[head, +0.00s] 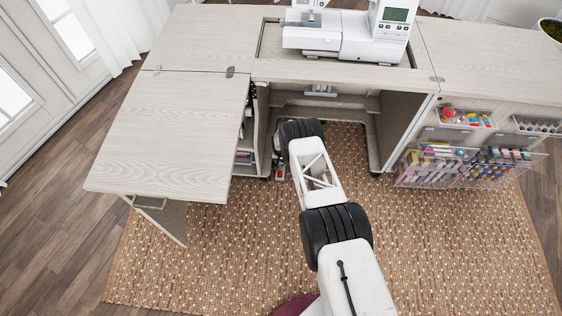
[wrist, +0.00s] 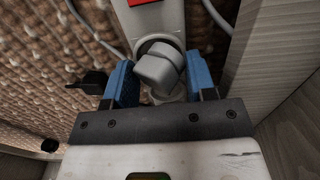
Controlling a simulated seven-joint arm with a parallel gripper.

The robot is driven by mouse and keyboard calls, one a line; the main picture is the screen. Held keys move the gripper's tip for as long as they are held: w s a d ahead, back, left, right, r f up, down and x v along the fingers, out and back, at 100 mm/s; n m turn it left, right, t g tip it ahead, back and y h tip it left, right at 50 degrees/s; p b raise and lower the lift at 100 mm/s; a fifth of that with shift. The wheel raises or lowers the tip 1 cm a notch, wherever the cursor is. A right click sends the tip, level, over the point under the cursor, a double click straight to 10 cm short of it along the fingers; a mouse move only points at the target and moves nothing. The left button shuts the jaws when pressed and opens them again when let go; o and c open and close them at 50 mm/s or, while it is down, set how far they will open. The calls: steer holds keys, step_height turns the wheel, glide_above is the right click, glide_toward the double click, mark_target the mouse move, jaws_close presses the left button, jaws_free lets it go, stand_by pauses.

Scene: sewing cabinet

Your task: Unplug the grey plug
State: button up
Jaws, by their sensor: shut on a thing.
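The grey plug (wrist: 158,68) is in the middle of the wrist view, between the two blue fingertips of my gripper (wrist: 160,82). My gripper is shut on it. The plug is over a round socket of a light grey power strip (wrist: 172,17). I cannot tell how deep it sits in the socket. The strip has a red switch (wrist: 147,1) at the top edge of the picture. In the head view, part of the strip (head: 279,174) shows on the rug beside the cabinet's left pedestal. My arm hides the plug and my fingertips there.
A black plug (wrist: 92,82) is left of my gripper, above or on the woven rug (wrist: 35,60). A grey cord (wrist: 93,32) runs near the strip. The cabinet's side panel (wrist: 253,60) stands close on the right. The sewing machine (head: 352,35) sits above in the cabinet top.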

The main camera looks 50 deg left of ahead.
steer(key=shift+s+a+r, duration=0.1)
steer(key=shift+s+r, duration=0.05)
steer(key=shift+r, duration=0.2)
steer(key=shift+r, duration=0.2)
steer(key=shift+r, duration=0.5)
steer(key=shift+r, duration=0.35)
steer(key=shift+w+d, duration=0.2)
steer(key=shift+d, duration=0.05)
steer(key=shift+w+d, duration=0.85)
steer(key=shift+d, duration=1.15)
steer(key=shift+w+d, duration=0.8)
steer(key=shift+d, duration=1.15)
steer(key=shift+w+d, duration=0.85)
steer(key=shift+d, duration=1.15)
steer(key=shift+f, duration=2.35)
